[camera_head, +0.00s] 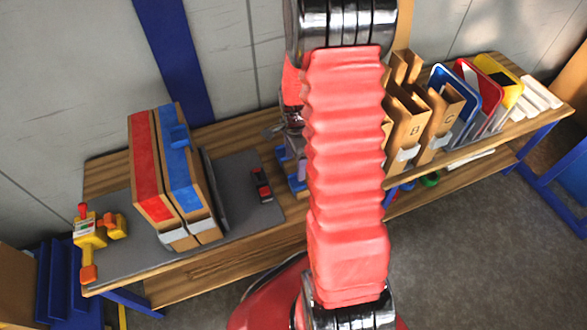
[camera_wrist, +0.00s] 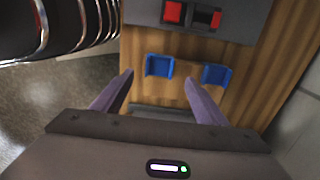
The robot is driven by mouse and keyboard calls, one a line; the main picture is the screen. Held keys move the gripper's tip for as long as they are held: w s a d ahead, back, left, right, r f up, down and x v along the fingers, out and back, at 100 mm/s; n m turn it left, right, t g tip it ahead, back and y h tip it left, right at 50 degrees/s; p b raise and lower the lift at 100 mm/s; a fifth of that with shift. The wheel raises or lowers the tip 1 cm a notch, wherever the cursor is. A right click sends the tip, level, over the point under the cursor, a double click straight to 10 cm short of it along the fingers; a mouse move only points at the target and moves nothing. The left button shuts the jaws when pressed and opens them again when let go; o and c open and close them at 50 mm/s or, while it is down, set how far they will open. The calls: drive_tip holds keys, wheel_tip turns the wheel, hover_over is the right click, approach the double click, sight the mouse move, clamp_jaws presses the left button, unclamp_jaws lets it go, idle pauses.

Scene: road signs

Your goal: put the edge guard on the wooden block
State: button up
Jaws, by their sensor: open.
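A red and black item (camera_head: 261,185) lies on the grey mat (camera_head: 240,175). A yellow and orange tool (camera_head: 90,232) is at the bench's left end. Brown holders (camera_head: 405,120) and coloured signs (camera_head: 487,95) stand right. My red arm hides the bench middle.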

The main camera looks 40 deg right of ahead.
wheel_tip(320, 180, up, 7)
drive_tip(key=shift+f, duration=0.2)
idle(0.6)
drive_tip(key=s+a+r+n+t, duration=0.3)
drive_tip(key=a+r+n, duration=0.8)
drive_tip(key=r, duration=0.5)
drive_tip(key=s+a+r+n+t, duration=0.2)
drive_tip(key=s+a+r+n, duration=0.6)
drive_tip(key=s+a+n, duration=0.2)
drive_tip(key=shift+s+a+t, duration=0.2)
drive_tip(key=shift+s+t, duration=0.1)
